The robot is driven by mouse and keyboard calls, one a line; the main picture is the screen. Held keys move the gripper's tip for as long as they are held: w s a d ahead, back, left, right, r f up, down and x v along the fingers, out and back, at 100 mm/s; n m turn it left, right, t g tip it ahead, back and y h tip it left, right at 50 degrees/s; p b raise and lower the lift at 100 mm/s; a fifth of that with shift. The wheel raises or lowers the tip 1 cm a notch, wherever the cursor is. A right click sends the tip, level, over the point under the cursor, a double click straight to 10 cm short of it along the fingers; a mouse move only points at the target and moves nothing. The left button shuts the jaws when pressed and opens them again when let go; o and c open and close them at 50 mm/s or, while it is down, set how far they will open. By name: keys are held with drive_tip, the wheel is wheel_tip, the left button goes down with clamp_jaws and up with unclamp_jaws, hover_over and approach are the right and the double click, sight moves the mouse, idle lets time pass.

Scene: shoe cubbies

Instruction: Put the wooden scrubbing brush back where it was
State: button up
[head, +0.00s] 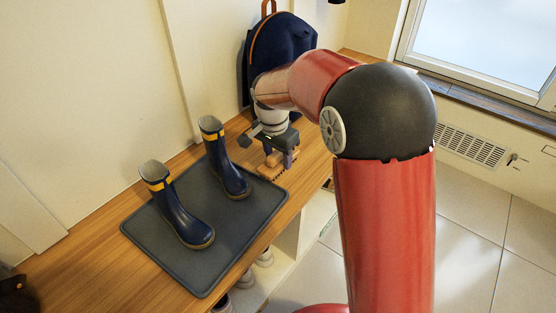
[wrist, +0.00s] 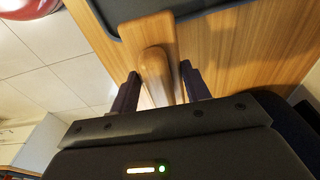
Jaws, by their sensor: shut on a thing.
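The wooden scrubbing brush (head: 271,170) is at the bench top just right of the dark boot mat's far corner in the head view. In the wrist view the brush (wrist: 156,68) lies between the two fingers, its raised wooden grip running lengthwise and its wide end near the mat edge. My gripper (head: 276,158) points down over the brush and is shut on it; it also shows in the wrist view (wrist: 158,90). I cannot tell whether the bristles touch the bench. The arm hides some of the bench behind the gripper.
Two navy boots with yellow bands (head: 177,208) (head: 223,160) stand on the dark mat (head: 215,245). A navy backpack (head: 288,45) leans against the wall behind my gripper. The wooden bench (head: 85,250) has cubbies with shoes below. Bare wood lies around the mat.

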sight(275, 154)
drive_tip(key=shift+f, duration=0.7)
drive_tip(key=shift+f, duration=0.15)
drive_tip(key=shift+f+b, duration=0.35)
drive_tip(key=shift+f, duration=0.05)
drive_tip(key=shift+f, duration=0.1)
drive_tip(key=o, duration=0.9)
drive_tip(key=r, duration=0.4)
drive_tip(key=r+p, duration=0.1)
drive_tip(key=r, duration=0.4)
drive_tip(key=s+r+p, duration=0.1)
drive_tip(key=r, duration=0.3)
drive_tip(key=shift+s+a+r, duration=0.1)
drive_tip(key=shift+a+r, duration=0.05)
drive_tip(key=shift+a, duration=0.25)
